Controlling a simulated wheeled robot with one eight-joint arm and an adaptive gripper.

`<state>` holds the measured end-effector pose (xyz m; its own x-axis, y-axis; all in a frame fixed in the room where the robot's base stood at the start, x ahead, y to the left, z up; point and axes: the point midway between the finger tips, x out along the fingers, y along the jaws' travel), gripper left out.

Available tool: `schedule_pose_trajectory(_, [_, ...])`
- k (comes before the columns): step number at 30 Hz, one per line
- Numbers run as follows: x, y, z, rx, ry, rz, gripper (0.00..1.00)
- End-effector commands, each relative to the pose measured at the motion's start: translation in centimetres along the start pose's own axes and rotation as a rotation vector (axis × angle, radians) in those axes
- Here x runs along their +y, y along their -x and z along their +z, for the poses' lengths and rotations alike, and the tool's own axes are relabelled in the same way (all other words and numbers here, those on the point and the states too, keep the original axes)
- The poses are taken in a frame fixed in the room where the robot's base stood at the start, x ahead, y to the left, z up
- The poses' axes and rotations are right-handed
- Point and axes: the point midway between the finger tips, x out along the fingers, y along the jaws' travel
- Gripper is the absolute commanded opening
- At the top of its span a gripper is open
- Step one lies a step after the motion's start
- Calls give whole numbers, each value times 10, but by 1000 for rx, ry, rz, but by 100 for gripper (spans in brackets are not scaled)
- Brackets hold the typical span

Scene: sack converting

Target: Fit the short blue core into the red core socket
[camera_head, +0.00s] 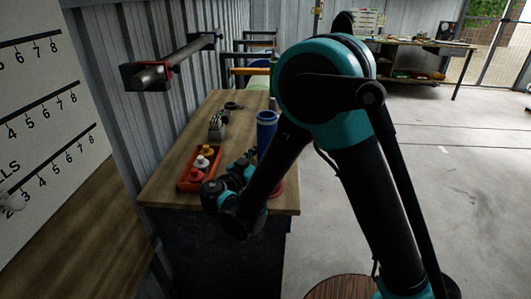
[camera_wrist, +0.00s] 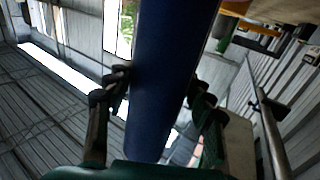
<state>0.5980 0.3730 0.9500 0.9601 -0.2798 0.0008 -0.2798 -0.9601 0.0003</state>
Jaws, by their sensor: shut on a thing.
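The short blue core (camera_head: 267,132) stands upright, or close to it, at the right side of the workbench, with its lower part hidden behind my arm. In the wrist view the blue core (camera_wrist: 165,65) runs between the two dark fingers of my gripper (camera_wrist: 162,88), which is shut on it. In the head view my gripper (camera_head: 250,157) is small and dark beside the core. A red piece (camera_head: 279,188), perhaps the red core socket, shows at the bench's right edge, mostly hidden by my arm. I cannot tell whether the core touches it.
An orange-red tray (camera_head: 186,181) with red, white and yellow-capped items lies on the wooden workbench (camera_head: 180,142). A grey metal item (camera_head: 217,125) and a dark ring (camera_head: 232,106) lie farther back. A wall-mounted bar (camera_head: 178,62) is at left. Open floor (camera_head: 450,180) lies to the right.

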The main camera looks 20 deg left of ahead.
Motion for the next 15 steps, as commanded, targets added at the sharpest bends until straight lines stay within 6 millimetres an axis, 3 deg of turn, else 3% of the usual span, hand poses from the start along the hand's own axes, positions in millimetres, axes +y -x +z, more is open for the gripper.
schedule_pose_trajectory(12, [0,0,9,1,0,0,3])
schedule_pose_trajectory(13, [0,0,9,1,0,0,55])
schedule_pose_trajectory(15, [0,0,9,1,0,0,64])
